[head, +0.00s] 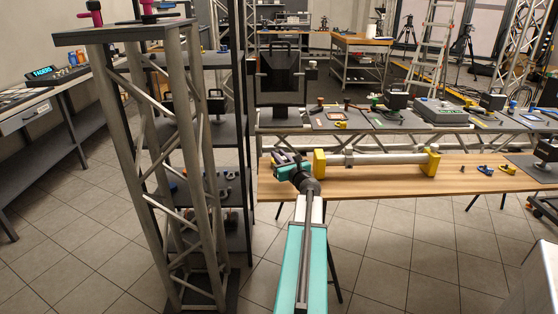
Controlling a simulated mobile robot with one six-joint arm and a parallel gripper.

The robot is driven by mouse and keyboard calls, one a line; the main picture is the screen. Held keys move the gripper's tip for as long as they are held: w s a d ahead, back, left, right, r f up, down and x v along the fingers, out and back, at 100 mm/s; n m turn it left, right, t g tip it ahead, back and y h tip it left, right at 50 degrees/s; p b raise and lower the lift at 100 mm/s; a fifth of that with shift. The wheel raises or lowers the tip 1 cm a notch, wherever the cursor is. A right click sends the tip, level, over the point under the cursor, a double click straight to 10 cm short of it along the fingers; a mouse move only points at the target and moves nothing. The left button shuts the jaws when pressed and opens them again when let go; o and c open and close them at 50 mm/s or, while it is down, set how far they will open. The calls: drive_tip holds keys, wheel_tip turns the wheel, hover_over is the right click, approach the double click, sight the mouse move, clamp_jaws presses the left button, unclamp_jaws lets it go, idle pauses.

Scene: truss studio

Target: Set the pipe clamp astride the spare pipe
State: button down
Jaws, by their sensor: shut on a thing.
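The spare pipe (385,159) is a pale grey tube lying level across two yellow stands (320,163), (432,161) on the wooden table. A short grey band (349,158) sits around it near the left stand. My gripper (284,163), dark with teal parts, is over the table's left end, left of the left stand and apart from the pipe. It is shut on a small dark, purplish thing (280,158), which looks like the pipe clamp. My gripper and arm partly hide it, so its shape and tilt are unclear.
The wooden table (390,181) is bare in front of the pipe. Small yellow and blue parts (486,170) lie at its right. A grey bench (385,123) with mats and tools runs behind. A tall truss tower (165,150) and black shelves (243,190) stand left.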

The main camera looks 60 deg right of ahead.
drive_tip(key=w+d, duration=0.2)
drive_tip(key=shift+d+f, duration=0.15)
drive_tip(key=shift+d, duration=0.15)
drive_tip(key=shift+f, duration=1.75)
drive_tip(key=shift+f, duration=0.15)
drive_tip(key=c, duration=1.6)
unclamp_jaws()
drive_tip(key=shift+r+p, duration=0.2)
drive_tip(key=shift+p, duration=0.1)
drive_tip(key=shift+s+a+f, duration=0.1)
drive_tip(key=shift+s+a, duration=0.05)
drive_tip(key=shift+s, duration=0.15)
drive_tip(key=shift+b+v, duration=0.85)
drive_tip(key=shift+v, duration=4.9)
